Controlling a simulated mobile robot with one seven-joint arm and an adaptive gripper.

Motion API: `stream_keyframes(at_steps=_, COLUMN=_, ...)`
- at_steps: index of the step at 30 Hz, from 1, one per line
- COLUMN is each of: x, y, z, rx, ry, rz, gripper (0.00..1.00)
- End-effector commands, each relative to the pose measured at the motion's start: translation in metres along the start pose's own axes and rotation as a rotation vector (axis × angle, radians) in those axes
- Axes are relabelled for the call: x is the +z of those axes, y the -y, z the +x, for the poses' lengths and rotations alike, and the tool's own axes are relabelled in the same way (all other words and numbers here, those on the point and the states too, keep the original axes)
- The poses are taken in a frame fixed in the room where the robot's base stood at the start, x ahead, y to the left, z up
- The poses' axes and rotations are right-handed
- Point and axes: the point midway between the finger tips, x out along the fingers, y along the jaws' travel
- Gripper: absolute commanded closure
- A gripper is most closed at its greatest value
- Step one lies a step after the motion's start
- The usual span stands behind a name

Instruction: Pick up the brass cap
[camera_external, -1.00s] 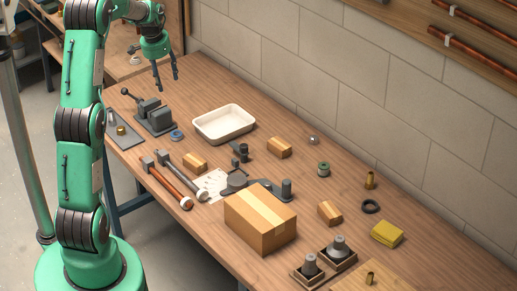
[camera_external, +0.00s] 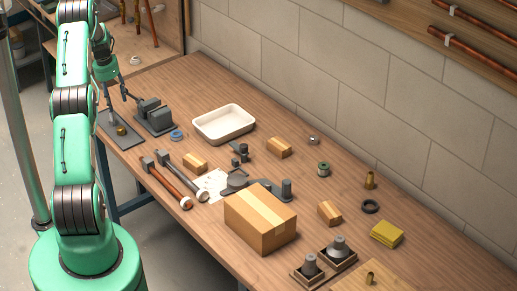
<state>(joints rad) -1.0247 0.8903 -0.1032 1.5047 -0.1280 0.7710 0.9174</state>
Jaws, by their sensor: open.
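A small round brass piece, which looks like the brass cap (camera_external: 121,130), sits on a flat grey plate (camera_external: 112,138) at the left end of the workbench. My gripper (camera_external: 117,101) is open, pointing down, above the far part of that plate. The brass piece shows just below the fingers in the picture, apart from them. Nothing shows between the fingers. The exact height of the fingers over the plate is hard to tell.
A grey vise (camera_external: 154,115) stands close to the right of the plate. A cardboard box (camera_external: 260,228) and brass fittings (camera_external: 370,180) lie farther right.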

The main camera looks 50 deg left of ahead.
Motion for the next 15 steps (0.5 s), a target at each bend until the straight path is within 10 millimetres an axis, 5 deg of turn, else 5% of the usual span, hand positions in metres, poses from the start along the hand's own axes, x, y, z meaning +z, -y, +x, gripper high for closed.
stream_keyframes(at_steps=15, x=0.0025, y=0.0036, z=0.0058, rx=0.001, ry=0.001, rz=-0.001, gripper=0.48)
